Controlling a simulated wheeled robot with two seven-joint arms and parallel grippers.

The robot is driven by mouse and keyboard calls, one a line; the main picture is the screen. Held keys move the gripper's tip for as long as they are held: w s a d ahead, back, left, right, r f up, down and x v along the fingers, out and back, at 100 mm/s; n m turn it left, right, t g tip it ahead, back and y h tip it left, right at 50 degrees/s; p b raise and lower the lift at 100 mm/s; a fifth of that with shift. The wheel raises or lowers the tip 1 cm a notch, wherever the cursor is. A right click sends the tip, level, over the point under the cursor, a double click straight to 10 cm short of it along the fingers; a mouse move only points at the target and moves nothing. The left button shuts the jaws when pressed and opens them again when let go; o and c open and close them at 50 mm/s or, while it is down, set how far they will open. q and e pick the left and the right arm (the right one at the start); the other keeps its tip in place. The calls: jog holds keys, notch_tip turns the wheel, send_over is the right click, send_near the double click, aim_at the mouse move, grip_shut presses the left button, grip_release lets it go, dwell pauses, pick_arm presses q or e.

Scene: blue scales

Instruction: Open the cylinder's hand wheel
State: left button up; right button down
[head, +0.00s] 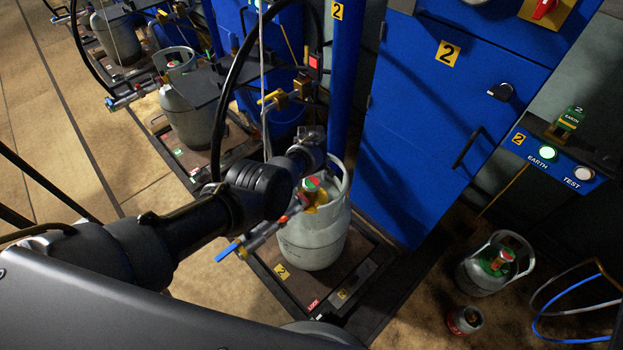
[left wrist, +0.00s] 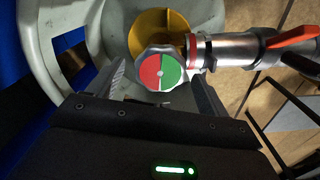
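The grey cylinder (head: 315,240) stands upright on the scale (head: 345,275) in the head view. Its hand wheel (head: 312,184), with a red and green top, sits inside the collar, just below my left wrist. In the left wrist view the hand wheel (left wrist: 158,70) shows close up, red on its left half and green on its right. My left gripper (left wrist: 159,88) is open, with one finger on each side of the wheel; I cannot tell whether they touch it. A yellow part (left wrist: 158,32) lies behind the wheel. My right gripper is not in view.
A hose fitting with an orange lever (left wrist: 292,37) joins the valve from the right; a blue lever (head: 228,251) shows in the head view. A blue cabinet (head: 440,130) stands behind. A smaller cylinder (head: 480,275) is at the right. Other cylinders (head: 190,115) stand at upper left.

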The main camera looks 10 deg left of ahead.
aim_at(311, 182)
pick_arm(q)
jog(key=shift+r+p, duration=0.3)
jog(key=shift+r, duration=0.05)
notch_tip(311, 182, up, 5)
jog(key=p, duration=0.3)
jog(key=shift+f, duration=0.2)
jog(key=shift+r+p, duration=1.5)
jog(key=shift+r, duration=1.25)
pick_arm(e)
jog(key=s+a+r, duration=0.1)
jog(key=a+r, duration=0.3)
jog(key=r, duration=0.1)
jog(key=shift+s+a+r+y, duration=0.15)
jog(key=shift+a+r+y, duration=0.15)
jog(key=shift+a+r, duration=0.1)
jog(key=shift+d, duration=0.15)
